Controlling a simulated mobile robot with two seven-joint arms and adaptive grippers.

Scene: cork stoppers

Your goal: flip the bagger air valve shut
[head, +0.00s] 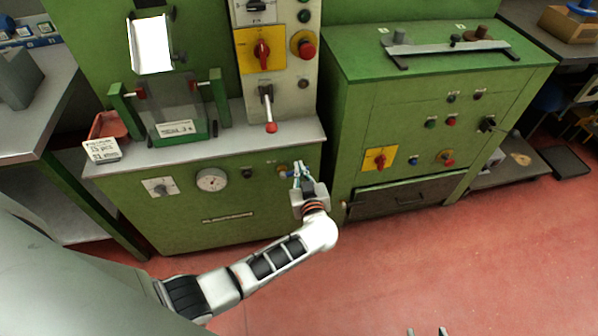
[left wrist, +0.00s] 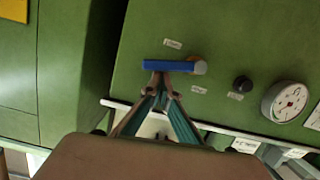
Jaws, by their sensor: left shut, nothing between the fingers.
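The bagger air valve is on the front panel of the left green machine. Its blue lever handle (head: 291,174) is small and partly hidden by my left gripper in the head view. In the left wrist view the blue handle (left wrist: 168,66) lies level across the picture, with a brass-coloured part and a pale round end at its right. My left gripper (head: 299,166) is shut and empty. Its fingertips (left wrist: 162,80) are at the handle's edge in the left wrist view; I cannot tell if they touch. My right gripper (head: 426,331) shows only two separated fingertips at the bottom edge.
A pressure gauge (head: 212,180) and a black knob (head: 248,173) sit left of the valve on the panel. A steel worktop (head: 230,143) juts out above. The second green cabinet (head: 440,110) stands close on the right. The red floor (head: 430,255) in front is clear.

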